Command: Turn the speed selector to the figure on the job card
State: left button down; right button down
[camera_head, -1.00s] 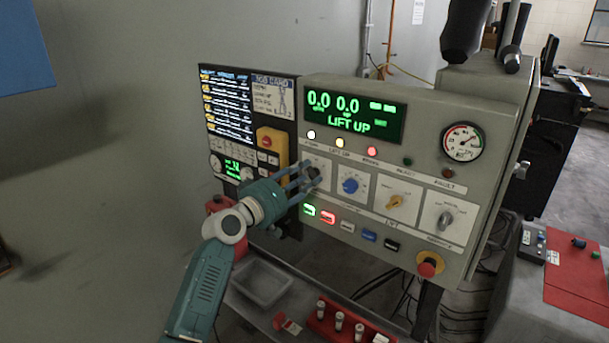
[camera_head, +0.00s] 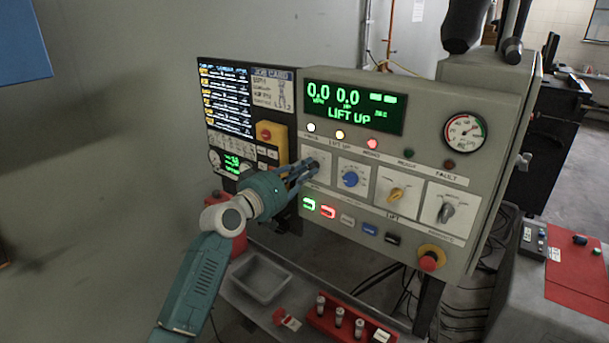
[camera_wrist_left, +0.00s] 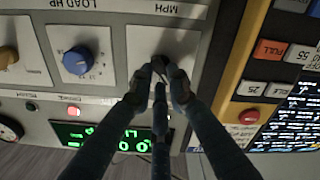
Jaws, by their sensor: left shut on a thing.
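The speed selector (camera_wrist_left: 160,64) is a dark knob under the MPH label, on the leftmost white plate of the grey control panel. My left gripper (camera_head: 312,167) is shut on it, and its fingers cover most of the knob and its scale. In the left wrist view the fingertips (camera_wrist_left: 160,76) close around the knob; its pointer setting cannot be read. The job card (camera_head: 271,90) is on the black board left of the panel; its figure is too small to read. The green display (camera_head: 353,108) shows 0.0, 0.0 and LIFT UP. My right gripper is not in view.
Right of the selector are a blue knob (camera_head: 350,179), a yellow knob (camera_head: 396,195) and a grey lever knob (camera_head: 446,211). Lit push buttons (camera_head: 327,212) sit just below. A yellow stop box (camera_head: 270,138) is close left. A grey tray (camera_head: 262,279) lies below.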

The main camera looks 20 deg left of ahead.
pick_arm(q)
jog(key=m+b, duration=0.2)
jog(key=m, duration=0.1)
jog(key=m+b, duration=0.1)
jog(key=shift+f+m+b, duration=0.25)
jog(key=shift+m+b, duration=0.05)
jog(key=m+b, duration=0.1)
jog(key=m, duration=0.2)
jog(key=shift+s+d+m, duration=0.1)
jog(key=shift+d+m, duration=0.05)
jog(key=shift+m, duration=0.15)
jog(key=m, duration=0.3)
jog(key=shift+r+m+b, duration=0.1)
jog(key=shift+m+b, duration=0.2)
jog(key=m+p, duration=0.1)
jog(key=m, duration=0.3)
jog(key=shift+d, duration=0.1)
jog(key=shift+f+m, duration=0.2)
jog(key=shift+m, duration=0.1)
jog(key=c, duration=1.7)
grip_release()
jog(key=shift+o, duration=0.2)
jog(key=v, duration=1.2)
